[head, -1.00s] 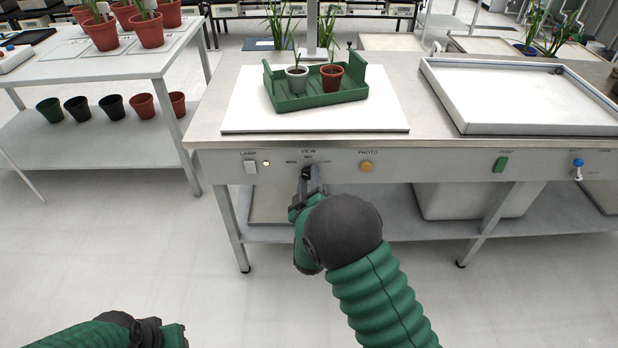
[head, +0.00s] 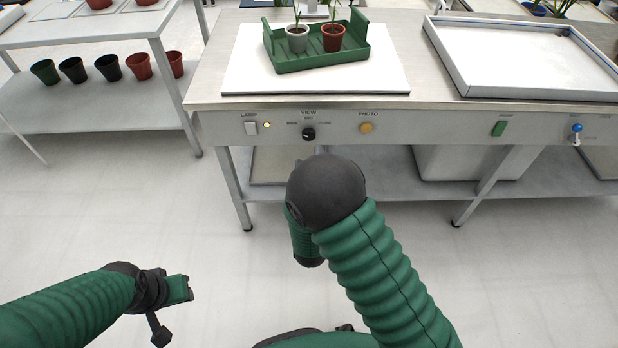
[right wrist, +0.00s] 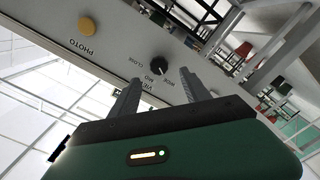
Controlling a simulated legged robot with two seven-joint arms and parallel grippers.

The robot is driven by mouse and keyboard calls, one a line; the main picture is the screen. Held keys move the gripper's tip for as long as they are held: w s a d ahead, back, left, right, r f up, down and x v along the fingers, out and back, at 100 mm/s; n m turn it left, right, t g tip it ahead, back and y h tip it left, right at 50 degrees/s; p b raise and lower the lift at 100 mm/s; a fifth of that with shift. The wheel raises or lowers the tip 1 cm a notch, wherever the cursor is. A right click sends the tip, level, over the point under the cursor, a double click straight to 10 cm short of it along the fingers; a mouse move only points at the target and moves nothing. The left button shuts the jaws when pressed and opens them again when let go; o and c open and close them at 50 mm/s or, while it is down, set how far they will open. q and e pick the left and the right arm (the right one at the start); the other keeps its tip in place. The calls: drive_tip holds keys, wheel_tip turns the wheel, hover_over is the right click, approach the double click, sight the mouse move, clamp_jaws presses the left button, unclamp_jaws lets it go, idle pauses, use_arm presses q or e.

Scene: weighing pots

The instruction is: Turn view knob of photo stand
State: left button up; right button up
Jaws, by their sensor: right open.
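The black view knob (head: 308,134) is on the grey front panel of the photo stand (head: 228,116), under the VIEW label. It also shows in the right wrist view (right wrist: 150,65), with CLOSE, MID and WIDE lettered around it. I cannot tell which label its mark points to. In the right wrist view my right gripper (right wrist: 160,88) has its two grey fingers apart and empty, with the knob beyond the tips and not between them. In the head view my own wrist hides most of it. My left gripper (head: 174,308) is low at the left, away from the stand; its jaws are unclear.
The lamp switch (head: 251,128) is left of the knob and the orange photo button (head: 367,128) is right of it. A green tray (head: 290,64) with two potted plants stands on the white board (head: 238,82) above. Open floor lies in front.

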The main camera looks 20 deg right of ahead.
drive_tip(key=p+v, duration=0.1)
drive_tip(key=v, duration=0.8)
drive_tip(key=shift+w, duration=0.1)
